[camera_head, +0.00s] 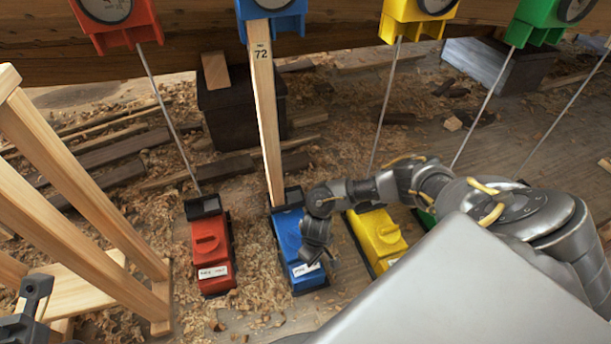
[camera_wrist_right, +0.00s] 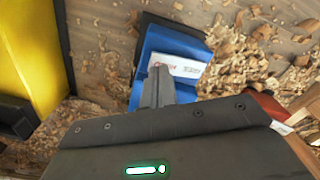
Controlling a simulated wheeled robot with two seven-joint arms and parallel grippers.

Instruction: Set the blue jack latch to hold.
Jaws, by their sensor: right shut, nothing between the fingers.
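The blue jack (camera_head: 291,240) stands on the floor with a wooden post marked 72 (camera_head: 264,110) rising from its far end to a blue block above. My right gripper (camera_head: 312,262) is shut and empty over the near part of the blue jack. In the right wrist view, the closed fingertips (camera_wrist_right: 155,88) are beside the white label (camera_wrist_right: 178,68) on the blue jack's end (camera_wrist_right: 150,45). The latch is hidden by my gripper, and its setting cannot be told. My left gripper (camera_head: 36,290) shows at the lower left, away from the jacks; its fingers are unclear.
A red jack (camera_head: 208,262) stands left of the blue one. A yellow jack (camera_head: 378,240) is close on the right, with a green jack partly hidden beyond. A wooden trestle (camera_head: 85,225) fills the left. Wood shavings cover the floor.

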